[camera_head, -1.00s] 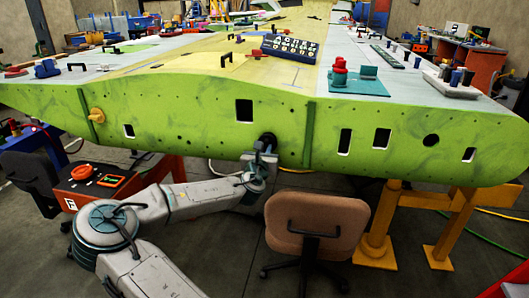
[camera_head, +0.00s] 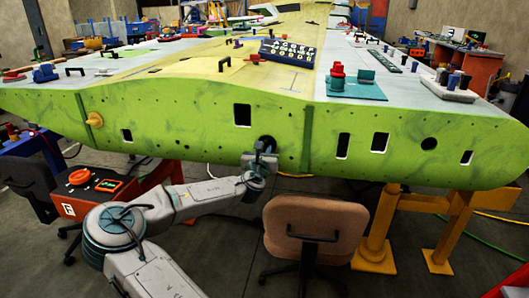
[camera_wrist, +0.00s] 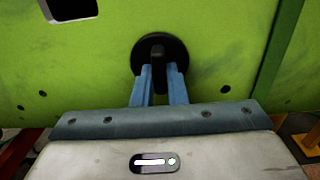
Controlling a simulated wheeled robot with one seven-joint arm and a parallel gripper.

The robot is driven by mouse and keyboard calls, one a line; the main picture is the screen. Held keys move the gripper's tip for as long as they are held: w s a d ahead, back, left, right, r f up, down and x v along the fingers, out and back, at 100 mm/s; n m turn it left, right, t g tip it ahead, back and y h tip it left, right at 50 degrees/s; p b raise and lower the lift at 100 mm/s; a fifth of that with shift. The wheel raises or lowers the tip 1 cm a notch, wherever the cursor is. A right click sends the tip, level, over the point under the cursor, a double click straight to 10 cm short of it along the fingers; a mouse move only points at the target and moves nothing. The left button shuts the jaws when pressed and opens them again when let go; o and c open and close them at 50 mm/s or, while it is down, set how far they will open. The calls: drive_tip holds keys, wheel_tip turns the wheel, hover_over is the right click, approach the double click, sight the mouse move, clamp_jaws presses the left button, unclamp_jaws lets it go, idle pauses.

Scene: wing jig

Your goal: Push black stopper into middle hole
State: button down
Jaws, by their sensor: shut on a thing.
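The black stopper (camera_wrist: 176,48) is a round disc with a raised grip bar, seen up close in the wrist view. It lies against the green wing face and covers the spot behind it, so the hole's edge is hidden. My gripper (camera_wrist: 160,72) has its two blue fingers shut on the stopper's bar from below. In the head view the stopper (camera_head: 267,142) shows as a dark round patch in the middle of the green face (camera_head: 200,125), with my gripper just below it. I cannot tell whether the stopper is fully seated.
A yellow plug (camera_head: 94,119) sits at the left of the wing face. Rectangular openings (camera_head: 242,115) and a round hole (camera_head: 429,143) are at other places along it. A brown chair (camera_head: 315,225) stands close to the right of my arm. A red box (camera_head: 90,190) stands left.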

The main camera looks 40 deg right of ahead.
drive_tip(key=c, duration=1.4)
unclamp_jaws()
drive_tip(key=shift+o, duration=0.2)
drive_tip(key=shift+a, duration=0.1)
drive_tip(key=v, duration=1.3)
drive_tip(key=shift+s+a+p, duration=0.2)
drive_tip(key=shift+s+p, duration=0.1)
drive_tip(key=shift+p, duration=0.1)
